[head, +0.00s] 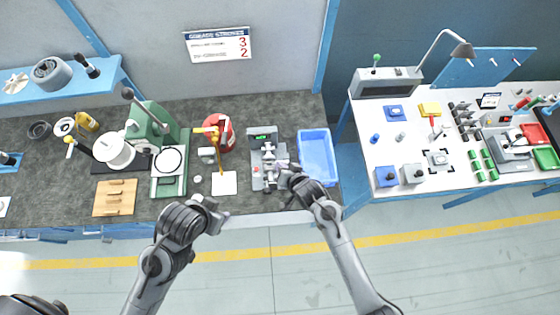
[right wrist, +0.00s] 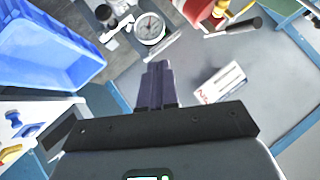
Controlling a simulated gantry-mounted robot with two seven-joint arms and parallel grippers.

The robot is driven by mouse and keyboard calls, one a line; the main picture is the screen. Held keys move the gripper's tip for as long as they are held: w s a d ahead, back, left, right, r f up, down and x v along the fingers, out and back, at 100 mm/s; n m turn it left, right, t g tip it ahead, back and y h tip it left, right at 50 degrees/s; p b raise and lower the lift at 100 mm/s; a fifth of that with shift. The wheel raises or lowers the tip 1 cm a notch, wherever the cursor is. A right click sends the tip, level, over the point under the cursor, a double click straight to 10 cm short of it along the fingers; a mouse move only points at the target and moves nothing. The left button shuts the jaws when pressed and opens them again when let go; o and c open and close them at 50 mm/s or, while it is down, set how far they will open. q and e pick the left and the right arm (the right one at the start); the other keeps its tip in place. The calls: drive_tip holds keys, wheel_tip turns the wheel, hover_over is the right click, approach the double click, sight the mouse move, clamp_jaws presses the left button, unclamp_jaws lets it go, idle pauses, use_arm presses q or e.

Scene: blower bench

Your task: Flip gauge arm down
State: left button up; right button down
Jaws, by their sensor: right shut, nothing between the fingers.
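The gauge fixture (head: 257,158) is a grey stand with a small green display, on the dark bench mat left of the blue bin. Its silvery arm and clamp parts are too small in the head view to tell the arm's angle. In the right wrist view a round white dial gauge (right wrist: 150,28) shows beyond my fingertips, with a pale lever beside it. My right gripper (head: 285,171) is at the fixture's right front side; its fingers are together and empty in the right wrist view (right wrist: 157,68). Contact cannot be told. My left gripper (head: 222,211) is by the bench's front edge, its jaws unclear.
The blue bin (head: 317,157) stands close on the right of the fixture. A green press (head: 150,120) stands further left. The floor in front is clear.

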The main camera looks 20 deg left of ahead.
drive_tip(key=shift+v, duration=0.9)
drive_tip(key=s+d+f+m+g, duration=0.1)
drive_tip(key=s+d+f, duration=0.1)
drive_tip(key=s+f, duration=0.5)
drive_tip(key=s+d+r+m+h, duration=0.1)
drive_tip(key=s+d+r+m, duration=0.1)
drive_tip(key=s+d, duration=0.3)
drive_tip(key=s+d+r+n+g+h, duration=0.1)
drive_tip(key=s+d+r+h, duration=0.2)
drive_tip(key=d+r, duration=0.6)
drive_tip(key=s+d+r+n+g+h, duration=0.1)
drive_tip(key=s+d+r, duration=0.6)
drive_tip(key=d, duration=0.7)
drive_tip(key=r+n+h, duration=0.1)
drive_tip(key=r+h, duration=0.1)
drive_tip(key=shift+d+h, duration=0.3)
drive_tip(key=shift+d, duration=0.1)
